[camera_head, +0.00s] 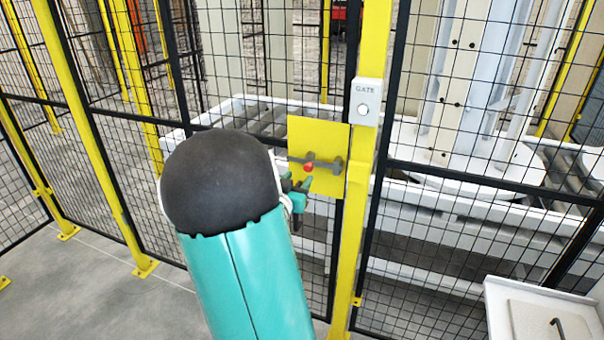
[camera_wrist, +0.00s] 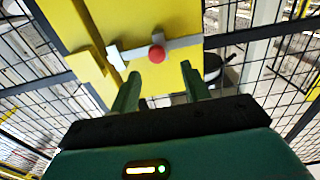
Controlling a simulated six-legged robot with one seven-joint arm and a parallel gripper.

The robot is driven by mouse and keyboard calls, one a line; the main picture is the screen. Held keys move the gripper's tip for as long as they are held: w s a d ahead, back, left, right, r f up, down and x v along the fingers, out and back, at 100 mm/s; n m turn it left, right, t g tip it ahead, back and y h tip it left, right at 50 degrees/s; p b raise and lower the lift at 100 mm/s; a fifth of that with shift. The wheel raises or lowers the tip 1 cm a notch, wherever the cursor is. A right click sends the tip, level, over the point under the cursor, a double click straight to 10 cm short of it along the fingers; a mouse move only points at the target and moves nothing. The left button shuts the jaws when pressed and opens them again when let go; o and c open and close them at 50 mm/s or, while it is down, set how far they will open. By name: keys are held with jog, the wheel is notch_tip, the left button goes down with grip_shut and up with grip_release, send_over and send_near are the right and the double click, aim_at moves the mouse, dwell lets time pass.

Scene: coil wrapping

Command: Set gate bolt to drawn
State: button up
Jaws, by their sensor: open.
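The gate bolt (camera_head: 322,163) is a grey bar with a red knob (camera_head: 308,168), mounted on a yellow plate (camera_head: 318,134) on the mesh gate. In the wrist view the bolt (camera_wrist: 182,43) lies across the yellow plate, with the red knob (camera_wrist: 157,54) near its middle. My gripper (camera_head: 300,184) is just in front of the plate, partly hidden behind my arm in the head view. In the wrist view my gripper (camera_wrist: 157,82) is open, its two green fingers either side of and just below the red knob. Nothing is between the fingers.
A yellow post (camera_head: 362,170) with a grey GATE button box (camera_head: 367,102) stands right of the plate. Black mesh fencing (camera_head: 470,220) spans both sides. A white cabinet (camera_head: 530,300) stands at the lower right. White machinery (camera_head: 455,205) is behind the fence.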

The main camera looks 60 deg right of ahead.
jog(key=s+a, duration=0.1)
jog(key=a, duration=0.7)
jog(key=shift+s+a, duration=0.2)
jog(key=shift+a, duration=0.05)
jog(key=shift+w, duration=0.1)
jog(key=w+a+r+n+t+y, duration=0.1)
jog(key=w+a+n+t+y, duration=0.35)
jog(key=a, duration=0.45)
jog(key=w+a+r+n+t+y, duration=0.2)
jog(key=w+a+t+y, duration=0.2)
jog(key=w+a+y, duration=0.35)
jog(key=s+a+r+n+y, duration=0.1)
jog(key=a+n+y, duration=0.35)
jog(key=a, duration=1.05)
jog(key=s+a+n+g, duration=0.2)
jog(key=s+a, duration=0.2)
jog(key=s, duration=0.3)
jog(key=s+a+n+g+y, duration=0.1)
jog(key=s+a+n+g, duration=0.2)
jog(key=s+a, duration=0.2)
jog(key=shift+s+r+g, duration=0.3)
jog(key=shift+s+g, duration=0.05)
jog(key=shift+s, duration=0.8)
